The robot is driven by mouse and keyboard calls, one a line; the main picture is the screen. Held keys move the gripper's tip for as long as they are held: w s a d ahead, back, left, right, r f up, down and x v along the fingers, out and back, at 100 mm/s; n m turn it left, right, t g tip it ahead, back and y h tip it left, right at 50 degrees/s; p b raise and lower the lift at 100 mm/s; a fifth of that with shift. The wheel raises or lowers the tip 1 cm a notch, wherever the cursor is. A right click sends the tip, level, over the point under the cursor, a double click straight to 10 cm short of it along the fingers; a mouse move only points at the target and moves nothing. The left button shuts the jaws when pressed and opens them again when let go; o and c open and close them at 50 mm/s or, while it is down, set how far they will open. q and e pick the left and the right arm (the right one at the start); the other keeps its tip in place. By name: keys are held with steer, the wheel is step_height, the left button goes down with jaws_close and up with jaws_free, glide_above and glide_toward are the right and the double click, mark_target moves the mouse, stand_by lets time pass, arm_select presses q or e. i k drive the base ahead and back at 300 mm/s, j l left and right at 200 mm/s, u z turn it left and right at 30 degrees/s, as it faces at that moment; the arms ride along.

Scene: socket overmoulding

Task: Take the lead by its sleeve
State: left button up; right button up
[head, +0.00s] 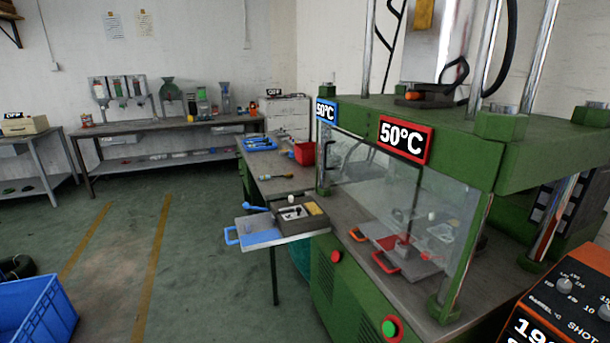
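Neither of my grippers shows in the head view. I cannot single out the lead or its sleeve with certainty. A small dark and yellow elongated item (275,177) lies on the workbench (285,187) left of the green press; it is too small to identify. Several thin dark pieces lie in a blue tray (250,148) at the bench's far end, also too small to tell apart. A dark box (317,222) with small light and yellow parts sits near the front of the bench, beside a blue-handled plate (262,237).
The green press (350,290) has a clear guard (440,215) in front of a red-handled plate (388,262). A red bin (305,153) stands on the bench. A blue crate (35,315) is on the floor at lower left. An orange control box (570,300) is at lower right. The left floor is open.

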mark_target(288, 174)
steer(key=i+j+z, duration=0.15)
steer(key=z, duration=0.35)
steer(key=i+j+z, duration=0.1)
steer(key=j+z, duration=0.25)
steer(key=z, duration=0.15)
steer(key=i+j+z, duration=0.1)
steer(key=j+z, duration=0.2)
steer(key=z, duration=0.15)
